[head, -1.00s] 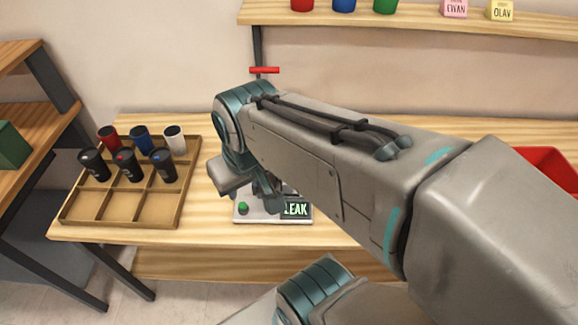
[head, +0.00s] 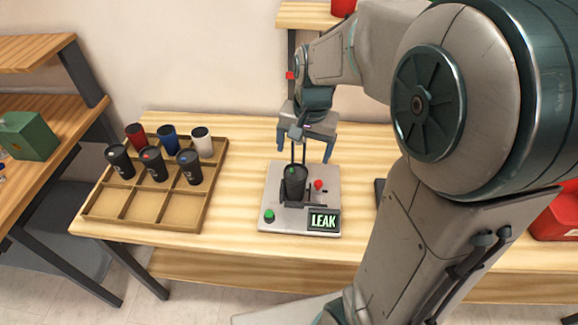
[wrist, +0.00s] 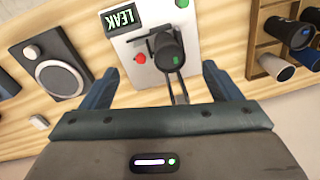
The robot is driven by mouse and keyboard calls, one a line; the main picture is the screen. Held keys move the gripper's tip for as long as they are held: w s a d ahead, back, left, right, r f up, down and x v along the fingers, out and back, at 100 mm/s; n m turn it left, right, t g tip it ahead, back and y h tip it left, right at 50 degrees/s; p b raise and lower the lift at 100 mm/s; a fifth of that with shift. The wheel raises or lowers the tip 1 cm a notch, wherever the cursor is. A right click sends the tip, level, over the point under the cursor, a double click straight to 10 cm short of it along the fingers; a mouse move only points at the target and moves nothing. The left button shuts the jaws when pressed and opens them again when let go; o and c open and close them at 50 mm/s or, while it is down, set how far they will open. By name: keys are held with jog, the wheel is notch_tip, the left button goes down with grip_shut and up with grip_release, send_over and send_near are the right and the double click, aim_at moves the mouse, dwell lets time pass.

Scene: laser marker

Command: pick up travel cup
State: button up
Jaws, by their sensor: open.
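A black travel cup (head: 294,183) with a green mark on its lid stands in the holder of a light grey machine (head: 278,215), whose display reads LEAK. My gripper (head: 305,148) is open and empty, apart from the cup. In the head picture it appears above and slightly right of the cup. In the wrist view the cup (wrist: 168,54) shows beyond my gripper (wrist: 158,76), roughly between the lines of its two fingers. More cups (head: 152,164), black, red, blue and white, stand in the back compartments of a wooden tray (head: 160,224) on the left.
The machine has a green button (head: 269,216) and a red knob (head: 319,185). Thin dark rods rise behind the cup. A dark round-topped device (wrist: 55,72) lies beside the machine. A red bin (head: 556,222) is at the right. Bare table separates tray and machine.

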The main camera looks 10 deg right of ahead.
aim_at(295, 176)
jog(key=w+f+m, duration=0.1)
jog(key=w+f, duration=0.1)
jog(key=f, duration=0.2)
jog(key=w+f, duration=0.2)
jog(key=f, duration=0.3)
jog(key=w+f+m+g, duration=0.1)
jog(key=w+f, duration=0.1)
jog(key=f, duration=0.2)
jog(key=shift+w+f+m+h, duration=0.1)
jog(key=shift+f+m+h, duration=0.1)
jog(key=shift+m+h, duration=0.1)
jog(key=shift+w+a+f+p, duration=0.1)
jog(key=shift+f+p, duration=0.15)
jog(key=shift+f, duration=0.7)
jog(key=shift+w+d+f+p, duration=0.1)
jog(key=shift+f+p, duration=0.15)
jog(key=shift+f, duration=0.7)
jog(key=shift+w+a+f+p, duration=0.1)
jog(key=shift+f+p, duration=0.15)
jog(key=shift+f, duration=0.7)
jog(key=c, duration=0.7)
